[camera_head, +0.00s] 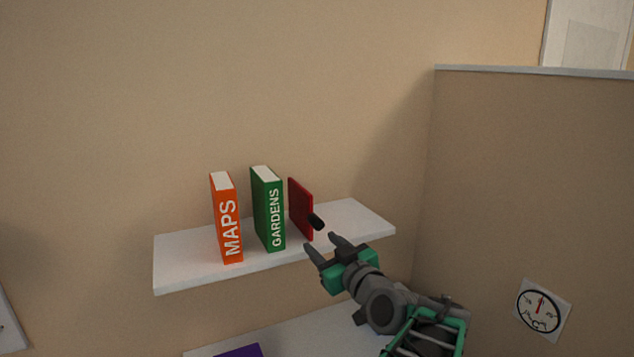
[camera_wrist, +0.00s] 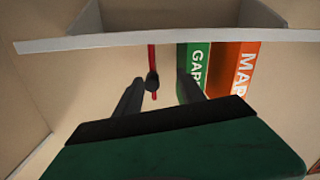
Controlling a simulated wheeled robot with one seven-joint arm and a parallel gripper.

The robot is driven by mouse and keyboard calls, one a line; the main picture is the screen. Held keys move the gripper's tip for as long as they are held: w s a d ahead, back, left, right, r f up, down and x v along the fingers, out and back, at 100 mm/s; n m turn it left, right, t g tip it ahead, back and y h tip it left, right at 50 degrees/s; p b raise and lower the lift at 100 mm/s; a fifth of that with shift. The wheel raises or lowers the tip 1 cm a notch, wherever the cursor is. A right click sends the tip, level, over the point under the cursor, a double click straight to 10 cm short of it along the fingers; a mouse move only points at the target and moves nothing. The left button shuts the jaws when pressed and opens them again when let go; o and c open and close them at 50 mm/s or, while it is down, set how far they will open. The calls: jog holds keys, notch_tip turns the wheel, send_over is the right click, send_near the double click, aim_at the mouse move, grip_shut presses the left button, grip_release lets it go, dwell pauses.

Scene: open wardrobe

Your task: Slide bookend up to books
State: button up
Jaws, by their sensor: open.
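The bookend (camera_head: 299,205) is a thin red upright plate with a black knob (camera_head: 317,222) on its front edge. It stands on the white shelf just right of the green GARDENS book (camera_head: 268,210), with a small gap. The orange MAPS book (camera_head: 227,220) stands further left, apart from the green one. My gripper (camera_head: 321,243) is open and empty, in front of the shelf's edge and close to the knob. In the wrist view, which is upside down, the knob (camera_wrist: 153,81) shows between my fingers, nearer the left one. Whether they touch it I cannot tell.
The white shelf (camera_head: 180,270) has bare room at its right end and left end. A lower shelf (camera_head: 310,335) holds a purple object (camera_head: 239,351). A brown partition (camera_head: 540,180) with a dial picture (camera_head: 541,310) stands on the right.

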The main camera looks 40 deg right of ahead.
aim_at(320, 226)
jog(key=shift+s+d+r+t, duration=0.15)
jog(key=shift+s+d+r, duration=0.15)
jog(key=shift+r, duration=0.3)
jog(key=shift+s+d+r+t, duration=0.15)
jog(key=shift+d+r, duration=0.2)
jog(key=shift+r, duration=0.2)
jog(key=shift+w+d, duration=0.1)
jog(key=shift+w, duration=0.15)
jog(key=p+x, duration=0.3)
jog(key=x, duration=0.4)
jog(key=shift+d+f, duration=0.1)
jog(key=shift+f, duration=0.05)
jog(key=shift+c, duration=0.6)
grip_shut()
jog(key=shift+h, duration=0.3)
